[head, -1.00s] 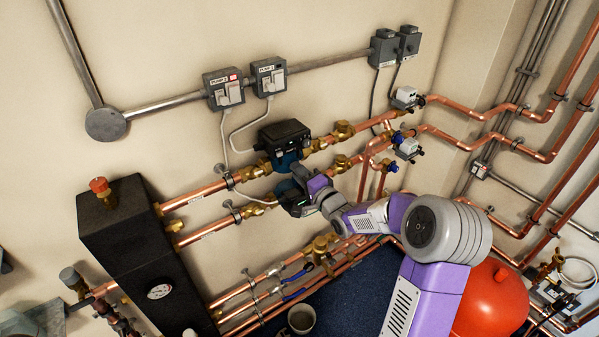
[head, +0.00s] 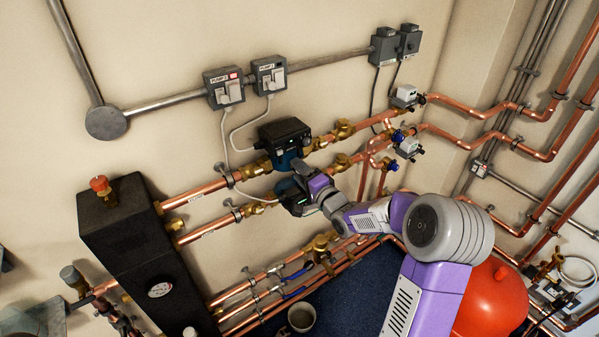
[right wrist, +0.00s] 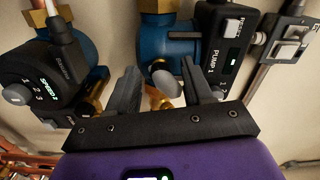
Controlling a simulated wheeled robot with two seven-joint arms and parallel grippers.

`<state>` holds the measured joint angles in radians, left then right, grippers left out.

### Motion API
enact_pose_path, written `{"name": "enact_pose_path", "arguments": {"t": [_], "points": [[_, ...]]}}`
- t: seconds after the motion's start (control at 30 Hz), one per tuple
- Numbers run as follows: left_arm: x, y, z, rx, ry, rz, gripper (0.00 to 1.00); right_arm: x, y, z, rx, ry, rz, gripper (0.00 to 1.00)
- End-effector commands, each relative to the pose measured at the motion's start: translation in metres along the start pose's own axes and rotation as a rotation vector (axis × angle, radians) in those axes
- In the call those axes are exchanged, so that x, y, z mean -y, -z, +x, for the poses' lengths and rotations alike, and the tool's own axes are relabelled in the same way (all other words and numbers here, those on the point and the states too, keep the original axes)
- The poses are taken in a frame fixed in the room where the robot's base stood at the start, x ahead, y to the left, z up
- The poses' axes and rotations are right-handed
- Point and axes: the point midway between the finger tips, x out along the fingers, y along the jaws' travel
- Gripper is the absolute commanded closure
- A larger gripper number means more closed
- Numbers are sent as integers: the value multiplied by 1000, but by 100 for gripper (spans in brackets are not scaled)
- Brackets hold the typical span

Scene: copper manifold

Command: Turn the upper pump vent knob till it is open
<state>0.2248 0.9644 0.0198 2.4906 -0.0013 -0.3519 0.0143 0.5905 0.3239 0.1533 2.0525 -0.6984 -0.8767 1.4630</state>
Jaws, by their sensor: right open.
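The upper pump (head: 283,140), a blue body with a black control box, sits on the upper copper pipe. In the right wrist view its box reads "PUMP 1" (right wrist: 222,50). A small grey vent knob (right wrist: 164,82) shows in front of its blue body. My right gripper (right wrist: 160,70) is open, with one finger on each side of the knob; I cannot tell if they touch it. How far the knob is turned is not clear. In the head view my right gripper (head: 297,197) is in front of the lower pump, its fingertips hard to make out. My left gripper is not in view.
The lower pump's speed dial box (right wrist: 45,80) is close to the left finger. Copper pipes (head: 200,195) run along the wall beside both pumps. Pump switches (head: 224,88) with white cables are above. A black cabinet (head: 125,240) stands left, a red vessel (head: 495,300) lower right.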

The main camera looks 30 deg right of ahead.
Motion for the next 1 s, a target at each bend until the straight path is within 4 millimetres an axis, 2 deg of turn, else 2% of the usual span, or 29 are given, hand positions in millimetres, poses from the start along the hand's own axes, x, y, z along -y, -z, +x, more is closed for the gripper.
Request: {"name": "enact_pose_path", "arguments": {"t": [0.3,0.43,0.57,1.0], "points": [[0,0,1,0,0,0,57,0,0,-51,-2,-2,0,49],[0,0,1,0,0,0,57,0,0,-66,-1,-2,0,49],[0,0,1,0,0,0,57,0,0,-71,-1,-2,1,49],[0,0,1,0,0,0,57,0,0,-71,0,-1,1,49]]}}
